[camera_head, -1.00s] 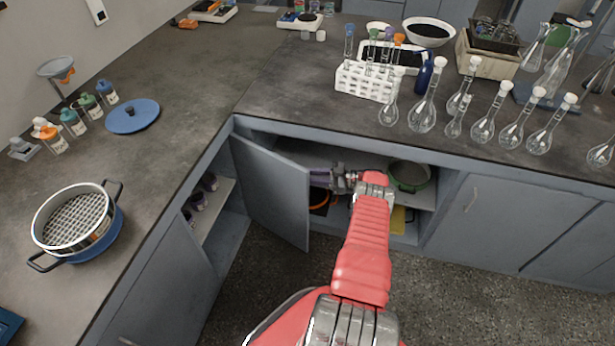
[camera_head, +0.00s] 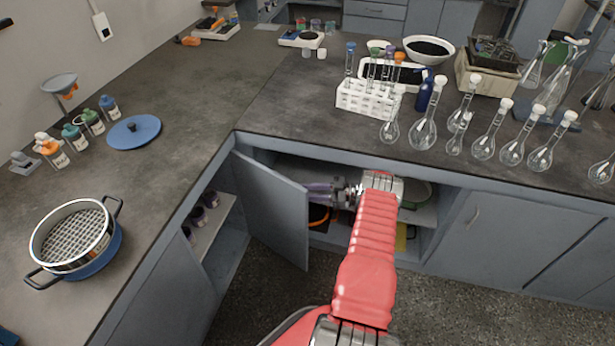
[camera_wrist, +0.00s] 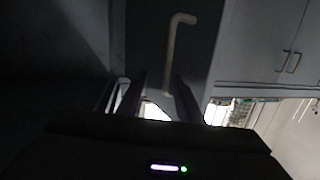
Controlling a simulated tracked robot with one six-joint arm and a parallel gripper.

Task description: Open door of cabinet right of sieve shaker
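The blue-grey cabinet door (camera_head: 268,210) stands partly open at the counter's inner corner. Its free edge sticks out into the room. My gripper (camera_head: 322,192) is just right of that free edge, in front of the open cabinet. I cannot tell whether it touches the door. In the wrist view the two fingers of my gripper (camera_wrist: 155,98) are apart, with a gap between them and nothing clearly held. A pale bent handle (camera_wrist: 172,50) on a dark panel shows beyond the fingertips.
The cabinet holds a green-rimmed bowl (camera_head: 416,193), partly hidden by my arm. A closed cabinet door (camera_head: 485,235) is at the right. An open shelf (camera_head: 215,220) is at the left. Glass flasks (camera_head: 423,130) and a test tube rack (camera_head: 365,100) stand on the counter above. The floor is clear.

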